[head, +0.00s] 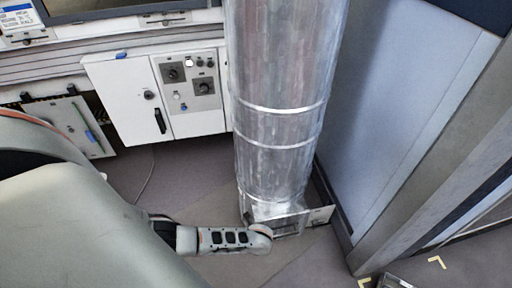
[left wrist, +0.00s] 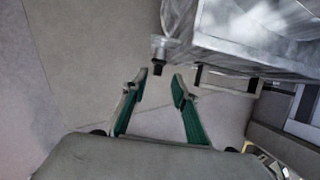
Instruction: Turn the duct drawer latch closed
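The silver duct (head: 278,110) stands upright, with a metal drawer (head: 288,224) at its foot. In the left wrist view the drawer housing (left wrist: 250,38) fills the upper right. A small dark knob-like part, which looks like the latch (left wrist: 158,57), sticks out at its left corner. A bar handle (left wrist: 228,82) is to its right. My left gripper (left wrist: 156,86) is open and empty, its green-padded fingertips just short of the latch and apart from it. In the head view my left arm reaches to the duct's foot, and its fingertips are not clear. My right gripper is not in view.
A white control cabinet (head: 122,98) with knobs and a black handle stands left behind the duct. A blue-grey panel (head: 385,100) stands close on the right. Grey floor (head: 180,180) is open between cabinet and duct. A thin cable lies there.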

